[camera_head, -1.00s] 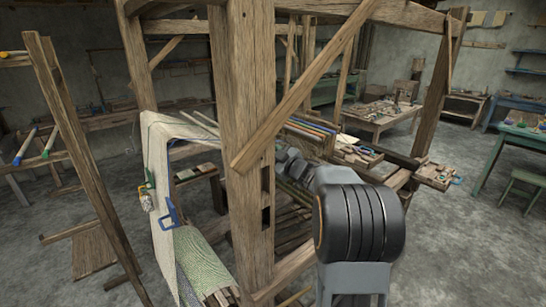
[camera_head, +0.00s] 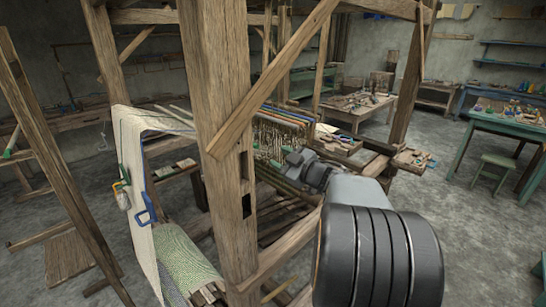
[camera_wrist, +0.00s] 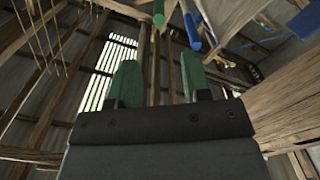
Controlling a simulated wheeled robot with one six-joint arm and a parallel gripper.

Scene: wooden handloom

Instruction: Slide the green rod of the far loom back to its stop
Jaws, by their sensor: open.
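In the wrist view my gripper (camera_wrist: 160,82) points up, with its two green-tipped fingers apart and nothing clearly between them. A rod with a green end (camera_wrist: 158,14) shows at the top, above the gap between the fingers and apart from them. A blue rod (camera_wrist: 190,28) is to its right. I cannot tell whether this green rod is the far loom's. In the head view my arm reaches into the big wooden loom (camera_head: 222,130), below its row of coloured rods (camera_head: 285,117). My fingers cannot be made out there.
A thick post and a diagonal brace (camera_head: 275,75) stand close left of my arm. A leaning frame at the left holds a green rod (camera_head: 11,142). White cloth (camera_head: 138,190) hangs from the loom.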

